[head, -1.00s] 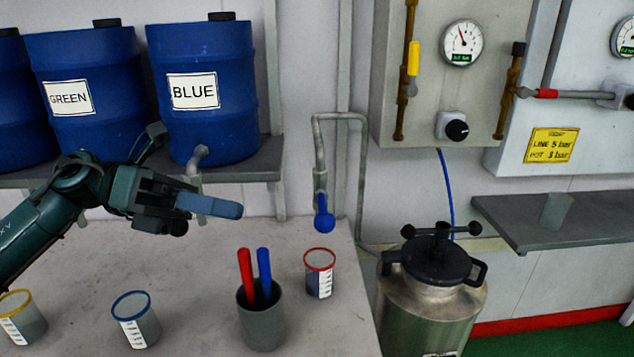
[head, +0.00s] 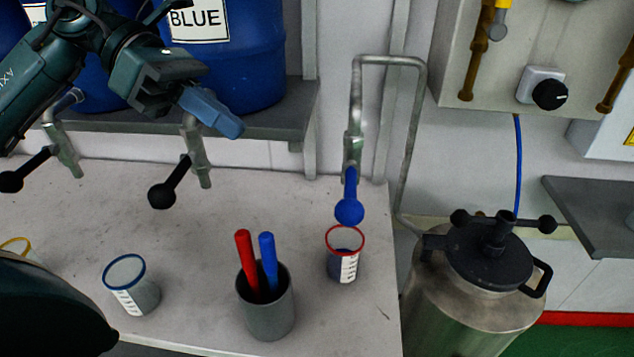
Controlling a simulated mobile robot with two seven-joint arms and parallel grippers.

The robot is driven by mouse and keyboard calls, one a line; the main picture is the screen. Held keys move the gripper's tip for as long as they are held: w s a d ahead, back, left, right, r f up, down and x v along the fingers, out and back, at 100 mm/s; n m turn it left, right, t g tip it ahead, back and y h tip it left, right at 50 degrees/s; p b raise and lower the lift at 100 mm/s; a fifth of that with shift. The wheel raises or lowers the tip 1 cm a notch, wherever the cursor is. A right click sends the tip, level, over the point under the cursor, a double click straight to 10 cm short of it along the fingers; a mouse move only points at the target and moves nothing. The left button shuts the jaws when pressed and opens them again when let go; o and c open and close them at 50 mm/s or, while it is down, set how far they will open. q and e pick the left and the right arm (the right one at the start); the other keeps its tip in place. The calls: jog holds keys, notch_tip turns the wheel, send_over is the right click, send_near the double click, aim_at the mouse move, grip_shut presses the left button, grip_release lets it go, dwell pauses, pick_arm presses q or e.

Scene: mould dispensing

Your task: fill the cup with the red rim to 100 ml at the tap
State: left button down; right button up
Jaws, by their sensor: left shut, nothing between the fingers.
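The cup with the red rim (head: 344,262) stands upright on the bench, directly below the tap, with dark contents showing inside. Its white scale faces me, but I cannot read the level. The tap (head: 353,150) comes down from a bent grey pipe and has a blue ball-ended lever (head: 349,208) pointing down towards me, just above the cup. My left gripper (head: 232,124) is shut and empty, up and to the left of the tap, in front of the blue drum. My right gripper is not in view; a dark rounded shape fills the lower left corner.
A cup with a blue rim (head: 134,287) and a grey holder (head: 266,312) with a red and a blue stick stand on the bench. Drum taps with black levers (head: 161,196) hang below the shelf. A metal pot (head: 470,300) stands right of the bench.

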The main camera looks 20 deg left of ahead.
pick_arm(q)
jog(key=p, duration=0.2)
send_near(350, 193)
jog(key=s+d+f, duration=0.2)
jog(key=d+f, duration=0.2)
jog(key=d, duration=0.1)
jog(key=shift+r, duration=0.25)
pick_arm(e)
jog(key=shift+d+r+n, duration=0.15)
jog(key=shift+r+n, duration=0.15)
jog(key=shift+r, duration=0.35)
pick_arm(q)
jog(key=shift+f, duration=0.1)
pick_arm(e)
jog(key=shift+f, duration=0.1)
